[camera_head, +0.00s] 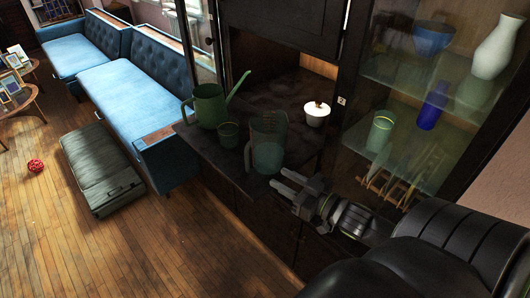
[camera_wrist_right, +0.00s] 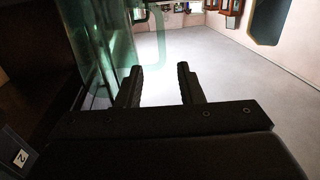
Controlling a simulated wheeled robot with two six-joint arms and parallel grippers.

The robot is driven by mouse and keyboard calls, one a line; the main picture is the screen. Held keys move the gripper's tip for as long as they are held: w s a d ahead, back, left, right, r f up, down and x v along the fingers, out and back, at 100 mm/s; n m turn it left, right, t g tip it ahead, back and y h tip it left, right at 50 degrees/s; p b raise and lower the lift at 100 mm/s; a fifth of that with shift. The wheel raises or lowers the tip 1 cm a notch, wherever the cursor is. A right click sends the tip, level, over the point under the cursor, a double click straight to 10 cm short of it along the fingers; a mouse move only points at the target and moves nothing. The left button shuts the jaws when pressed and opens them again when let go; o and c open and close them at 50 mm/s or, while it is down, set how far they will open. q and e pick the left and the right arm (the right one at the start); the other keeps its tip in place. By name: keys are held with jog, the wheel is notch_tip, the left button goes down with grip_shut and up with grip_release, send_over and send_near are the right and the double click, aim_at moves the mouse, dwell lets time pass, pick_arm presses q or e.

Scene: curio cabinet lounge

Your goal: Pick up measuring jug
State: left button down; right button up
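The measuring jug (camera_head: 267,145) is translucent green and stands upright at the front edge of the dark cabinet shelf. My right gripper (camera_head: 284,185) is open and empty, close to the jug, just to its right and lower in the picture. In the right wrist view the see-through jug (camera_wrist_right: 110,45) fills the upper left, with its handle near the top middle. The open fingers of the right gripper (camera_wrist_right: 160,85) lie below and beside the handle, with nothing between them. My left gripper is not in view.
A green watering can (camera_head: 209,106) and a small green cup (camera_head: 229,134) stand left of the jug. A white lidded pot (camera_head: 316,113) sits behind it. The glass-fronted cabinet (camera_head: 430,75) with vases is at the right. A blue sofa (camera_head: 130,90) and grey case (camera_head: 100,165) stand left.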

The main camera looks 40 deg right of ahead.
aim_at(264, 150)
jog(key=b+x, duration=0.6)
jog(key=x, duration=0.2)
jog(key=shift+b, duration=0.4)
jog(key=x, duration=0.4)
jog(key=shift+w+a+f, duration=0.1)
jog(key=shift+w+a, duration=0.15)
jog(key=shift+w, duration=0.05)
jog(key=shift+s, duration=0.1)
jog(key=shift+c, duration=0.7)
grip_shut()
